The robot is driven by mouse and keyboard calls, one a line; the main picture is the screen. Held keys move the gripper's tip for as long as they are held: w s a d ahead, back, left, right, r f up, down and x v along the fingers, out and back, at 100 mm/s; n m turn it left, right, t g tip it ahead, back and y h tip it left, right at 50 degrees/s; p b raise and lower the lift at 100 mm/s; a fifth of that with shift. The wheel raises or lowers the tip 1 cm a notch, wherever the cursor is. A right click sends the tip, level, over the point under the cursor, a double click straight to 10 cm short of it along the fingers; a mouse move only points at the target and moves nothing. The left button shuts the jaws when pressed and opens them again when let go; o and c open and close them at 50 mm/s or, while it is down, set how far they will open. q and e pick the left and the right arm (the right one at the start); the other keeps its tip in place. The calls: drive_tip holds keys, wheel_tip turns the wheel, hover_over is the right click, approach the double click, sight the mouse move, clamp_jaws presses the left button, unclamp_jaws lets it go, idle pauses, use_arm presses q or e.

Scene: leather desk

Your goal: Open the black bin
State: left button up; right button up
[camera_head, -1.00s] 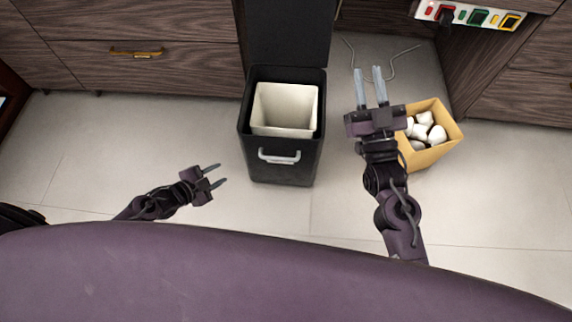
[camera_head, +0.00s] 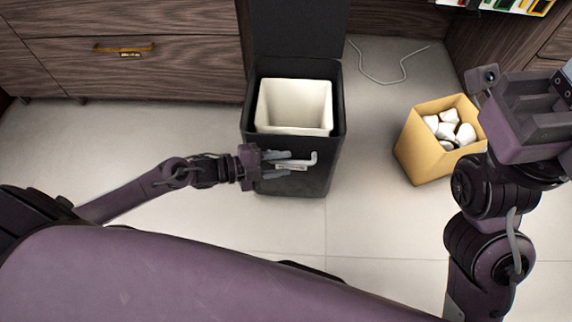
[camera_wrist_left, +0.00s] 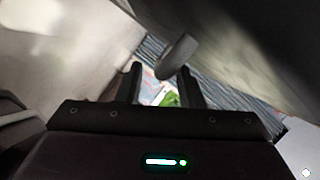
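The black bin (camera_head: 325,160) stands on the floor with its dark lid (camera_head: 298,30) raised upright behind it. A white inner bucket (camera_head: 295,103) shows inside. A pale bar handle (camera_head: 312,160) is on the bin's front. My left gripper (camera_head: 276,162) is at the bin's front, its two fingers apart above and below the handle's left part. In the left wrist view, my left gripper's fingers (camera_wrist_left: 160,85) are open, with a grey rounded piece, likely the handle (camera_wrist_left: 177,55), just past them. My right gripper (camera_head: 535,110) is raised at the right edge; its fingertips cannot be made out.
A yellow box (camera_head: 428,160) with several white stones stands on the floor right of the bin. A thin wire (camera_head: 385,80) lies behind it. Wooden drawers (camera_head: 150,80) stand at the back left. The floor left of the bin is clear.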

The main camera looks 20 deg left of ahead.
use_arm(q)
drive_tip(key=shift+x, duration=0.9)
clamp_jaws()
